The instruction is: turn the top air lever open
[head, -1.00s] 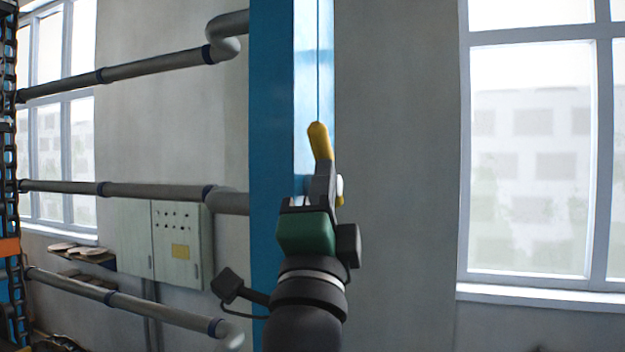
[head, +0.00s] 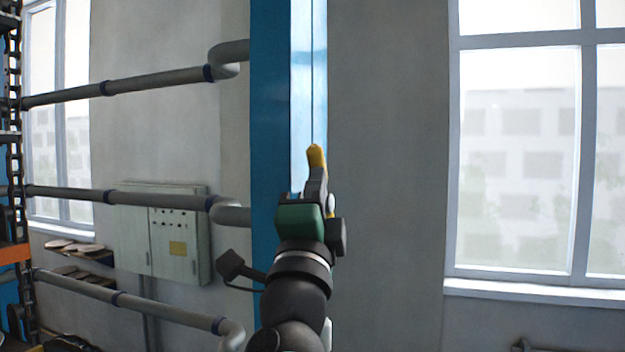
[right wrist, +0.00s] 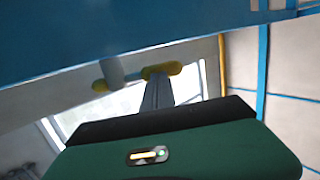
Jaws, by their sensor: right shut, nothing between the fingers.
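The yellow air lever (head: 316,157) stands nearly upright at the right edge of the blue column, its tip above my right gripper (head: 317,185). Its pale pivot (head: 331,203) shows just right of the gripper, with a bit of yellow below it. In the right wrist view the lever (right wrist: 163,70) lies across beyond my grey fingers (right wrist: 157,85), with the grey pivot (right wrist: 112,71) to the left. My right gripper is shut and empty. Its fingers overlap the lever's middle; I cannot tell if they touch it. My left gripper is out of view.
The blue column (head: 270,100) rises right behind my arm. Grey pipes (head: 150,80) run along the wall at left, above and below a control box (head: 180,245). A window (head: 515,150) is at right. The wall between column and window is clear.

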